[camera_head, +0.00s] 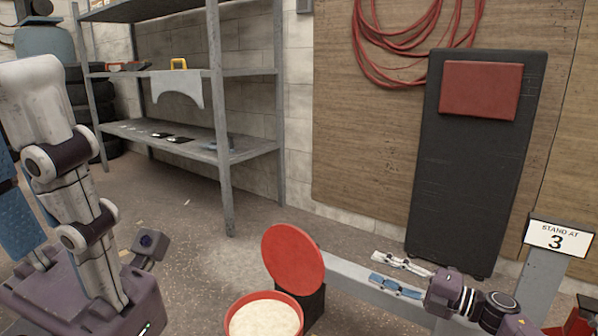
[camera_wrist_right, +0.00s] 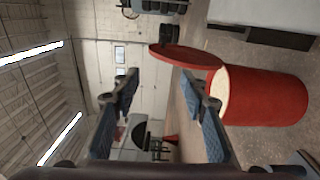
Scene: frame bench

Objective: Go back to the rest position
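My right gripper (camera_head: 377,268) is at the lower right of the head view, reaching left from its purple wrist. Its two blue-padded fingers are apart with nothing between them; the right wrist view (camera_wrist_right: 160,85) shows the same empty gap. My left gripper (camera_head: 60,190) appears large at the left edge of the head view, pointing up. Its white finger links, a blue pad and purple body show, but part is cut off, so its opening cannot be told. No object shows in it.
A red tub (camera_head: 235,330) with pale contents stands at the bottom middle, with a round red lid (camera_head: 292,258) tilted up behind it. A grey metal shelf (camera_head: 222,150) stands left. A black panel (camera_head: 470,170) leans on the back wall. A "STAND AT 3" sign (camera_head: 558,238) stands right.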

